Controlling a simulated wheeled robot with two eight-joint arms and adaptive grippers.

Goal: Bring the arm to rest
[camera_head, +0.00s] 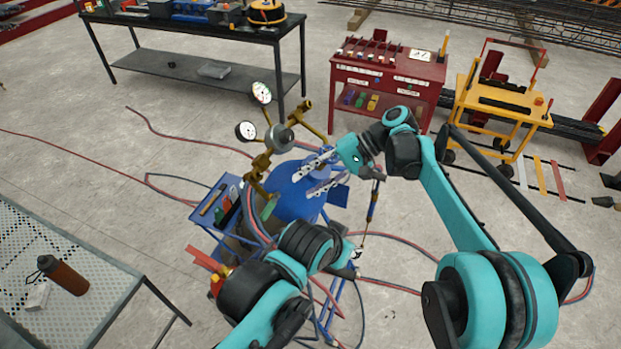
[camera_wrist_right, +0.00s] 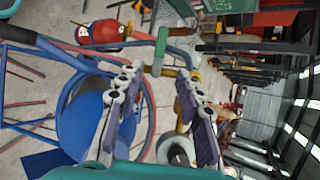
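My right arm comes in from the right in the head view. Its right gripper (camera_head: 304,183) is open, with its two pale fingers apart over the blue cylinder (camera_head: 288,203). In the right wrist view the right gripper (camera_wrist_right: 157,75) shows spread fingers with nothing held between them. A brass valve with gauges (camera_head: 282,138) stands just beyond the fingers; contact cannot be told. My left arm (camera_head: 305,243) reaches in from the bottom, in front of the cylinder cart. Its gripper end (camera_head: 354,254) is small and partly hidden, so its finger opening is unclear.
A blue tool tray (camera_head: 208,205) sits beside the cylinder. Hoses (camera_head: 170,137) cross the floor. A perforated table (camera_head: 110,275) with a brown bottle (camera_head: 63,275) is lower left. A dark workbench (camera_head: 205,72), red cabinet (camera_head: 385,85) and yellow cart (camera_head: 500,100) stand behind.

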